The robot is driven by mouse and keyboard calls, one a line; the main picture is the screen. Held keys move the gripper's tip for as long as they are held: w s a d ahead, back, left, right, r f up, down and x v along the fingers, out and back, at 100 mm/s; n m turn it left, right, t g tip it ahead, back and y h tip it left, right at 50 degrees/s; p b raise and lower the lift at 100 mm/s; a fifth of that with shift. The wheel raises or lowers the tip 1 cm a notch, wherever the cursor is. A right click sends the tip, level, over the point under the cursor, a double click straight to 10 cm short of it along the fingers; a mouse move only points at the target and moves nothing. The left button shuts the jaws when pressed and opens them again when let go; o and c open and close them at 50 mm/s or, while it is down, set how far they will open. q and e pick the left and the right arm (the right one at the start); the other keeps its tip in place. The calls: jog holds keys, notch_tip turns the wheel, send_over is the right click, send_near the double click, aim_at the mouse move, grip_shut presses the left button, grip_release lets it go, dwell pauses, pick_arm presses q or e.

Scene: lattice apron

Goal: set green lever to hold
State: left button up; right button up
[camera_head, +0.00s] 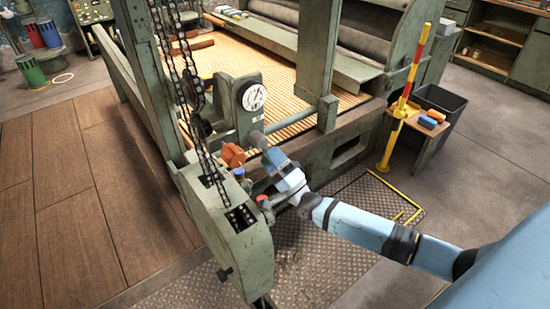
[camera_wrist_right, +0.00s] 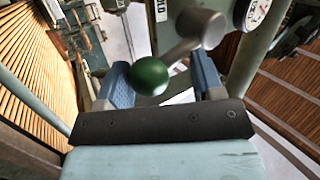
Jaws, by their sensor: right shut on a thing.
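The green lever's round knob (camera_wrist_right: 150,76) shows in the right wrist view, on a grey arm running up and right to a round grey hub (camera_wrist_right: 204,27). My right gripper (camera_wrist_right: 163,76) is shut on the green lever, with its blue fingers either side near the knob. In the head view my right gripper (camera_head: 273,160) reaches in beside the machine's dial, and the green knob is not visible there. A small white label (camera_wrist_right: 160,10) with partly cut-off lettering shows above the lever. My left gripper is not in view.
A white dial gauge (camera_head: 253,97) stands close to my right gripper. Chains (camera_head: 184,75) hang to the left, by a green machine housing (camera_head: 235,250). An orange part (camera_head: 233,155) sits between. A yellow and red post (camera_head: 405,100) stands right, beside a small table.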

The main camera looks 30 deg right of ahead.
jog(key=shift+w+r+m, duration=0.15)
jog(key=shift+r+m, duration=0.1)
jog(key=shift+m, duration=0.05)
jog(key=o, duration=1.2)
jog(key=shift+w+a, duration=0.1)
jog(key=shift+a, duration=0.05)
jog(key=shift+f, duration=0.15)
jog(key=shift+f, duration=0.15)
jog(key=shift+s+f, duration=0.1)
jog(key=shift+s, duration=0.1)
jog(key=b+v, duration=0.2)
jog(key=v, duration=1.1)
jog(key=shift+s, duration=0.2)
jog(key=shift+a+f, duration=0.1)
